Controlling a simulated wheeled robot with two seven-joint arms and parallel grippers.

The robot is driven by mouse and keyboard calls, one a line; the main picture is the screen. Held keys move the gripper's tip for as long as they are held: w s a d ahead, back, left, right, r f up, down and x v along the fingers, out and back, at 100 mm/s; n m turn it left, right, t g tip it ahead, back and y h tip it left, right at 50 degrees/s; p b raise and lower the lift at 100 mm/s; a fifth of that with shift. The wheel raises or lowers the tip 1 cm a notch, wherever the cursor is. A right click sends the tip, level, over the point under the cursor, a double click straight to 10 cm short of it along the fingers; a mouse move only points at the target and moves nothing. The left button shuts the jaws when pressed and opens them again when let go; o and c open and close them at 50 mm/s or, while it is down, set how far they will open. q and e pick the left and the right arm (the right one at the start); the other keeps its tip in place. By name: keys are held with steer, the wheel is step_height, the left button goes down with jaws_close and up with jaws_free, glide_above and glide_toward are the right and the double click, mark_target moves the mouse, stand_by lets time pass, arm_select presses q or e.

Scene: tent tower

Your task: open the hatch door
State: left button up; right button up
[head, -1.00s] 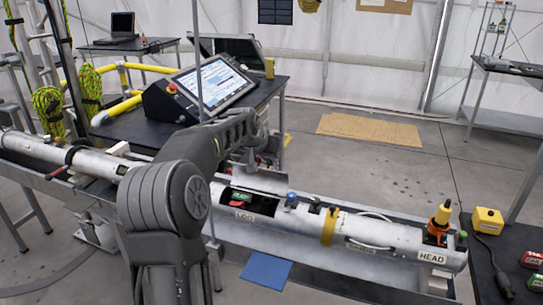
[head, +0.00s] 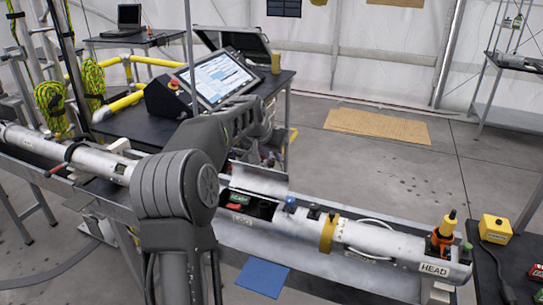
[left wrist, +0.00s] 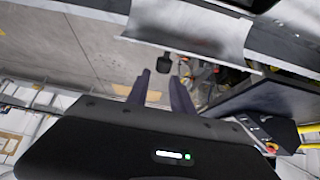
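The hatch door (head: 259,181) is a curved pale metal flap on the far side of the long grey tube (head: 330,240). It stands raised above a dark opening (head: 258,206) that shows a green and red part inside. In the left wrist view the door (left wrist: 190,28) shows at the top, with a small black tab (left wrist: 167,65) by its edge. My left gripper (left wrist: 160,92) has its two dark fingers apart with nothing clearly between them, just short of the tab. Whether they touch the door cannot be told. In the head view my forearm hides most of this gripper. My right gripper is out of view.
A black bench with a tilted screen (head: 222,78) stands behind the tube. An orange-yellow part (head: 444,232) stands on the tube's head end. A yellow box (head: 496,228) sits on a dark table at the right. A blue sheet (head: 263,277) lies in front.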

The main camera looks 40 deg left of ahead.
arm_select(q)
steer(key=shift+o, duration=1.3)
steer(key=shift+s+f, duration=0.1)
steer(key=shift+f, duration=0.1)
steer(key=b+v, duration=0.1)
steer(key=v, duration=0.6)
steer(key=shift+s+r+b, duration=0.15)
steer(key=shift+r+b, duration=0.2)
steer(key=shift+b, duration=0.05)
steer(key=shift+f, duration=0.1)
